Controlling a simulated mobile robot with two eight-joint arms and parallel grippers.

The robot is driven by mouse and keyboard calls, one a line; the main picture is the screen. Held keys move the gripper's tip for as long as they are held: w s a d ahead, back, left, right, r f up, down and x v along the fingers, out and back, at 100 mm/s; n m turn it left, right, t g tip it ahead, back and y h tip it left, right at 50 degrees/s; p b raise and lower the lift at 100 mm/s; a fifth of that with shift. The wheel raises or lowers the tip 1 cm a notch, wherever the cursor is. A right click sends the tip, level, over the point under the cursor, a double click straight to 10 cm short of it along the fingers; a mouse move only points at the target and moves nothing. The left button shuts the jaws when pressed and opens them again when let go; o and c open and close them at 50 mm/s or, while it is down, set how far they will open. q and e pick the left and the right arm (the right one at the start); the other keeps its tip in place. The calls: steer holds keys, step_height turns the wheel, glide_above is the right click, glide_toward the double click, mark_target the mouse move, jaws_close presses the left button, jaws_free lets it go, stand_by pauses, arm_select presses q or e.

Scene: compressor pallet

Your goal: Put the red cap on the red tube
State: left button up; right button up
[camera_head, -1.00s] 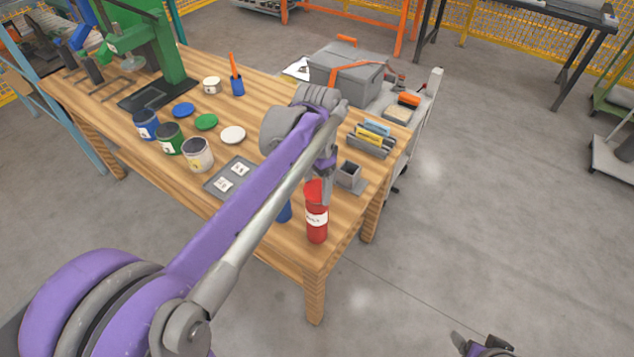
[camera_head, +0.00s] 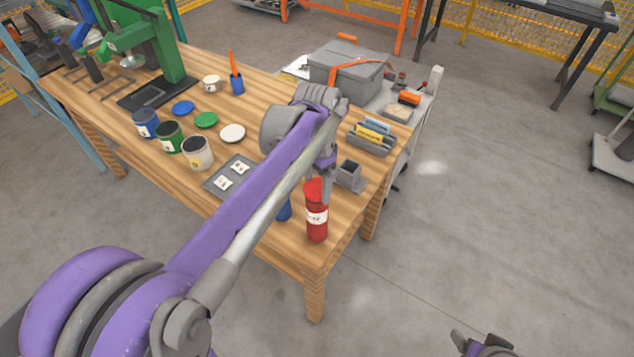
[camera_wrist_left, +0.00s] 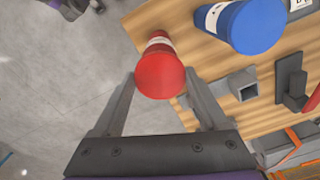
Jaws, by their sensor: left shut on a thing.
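The red tube (camera_head: 317,228), with a white label, stands upright near the table's front right corner. The red cap (camera_head: 313,188) is at its top end; I cannot tell if it is fully seated. My left gripper (camera_head: 324,188) is shut on the red cap from above. In the left wrist view the round red cap (camera_wrist_left: 160,76) sits between the two fingers of the left gripper (camera_wrist_left: 160,88), and the tube's label shows beyond it. My right gripper (camera_head: 482,344) is partly visible at the bottom edge, away from the table; its opening is unclear.
A blue tube (camera_wrist_left: 255,25) stands beside the red one, mostly hidden by my arm in the head view. A grey square holder (camera_head: 348,173) is close behind. Several cans, loose lids and a grey tray (camera_head: 214,187) lie further left.

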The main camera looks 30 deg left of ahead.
arm_select(q)
steer(key=shift+f, duration=0.4)
arm_select(e)
steer(key=shift+s+f, duration=0.1)
steer(key=shift+f, duration=0.2)
stand_by(0.8)
arm_select(q)
steer(key=o, duration=1.2)
arm_select(e)
steer(key=shift+r, duration=0.1)
arm_select(q)
steer(key=shift+r+p, duration=1.55)
steer(key=shift+r, duration=2)
arm_select(e)
steer(key=r, duration=0.1)
steer(key=w+r, duration=0.1)
steer(key=r, duration=0.1)
steer(key=w+r, duration=0.1)
steer(key=r, duration=0.1)
steer(key=shift+w, duration=0.25)
arm_select(q)
steer(key=shift+s+f, duration=0.1)
steer(key=shift+s, duration=0.05)
arm_select(e)
steer(key=shift+s, duration=0.1)
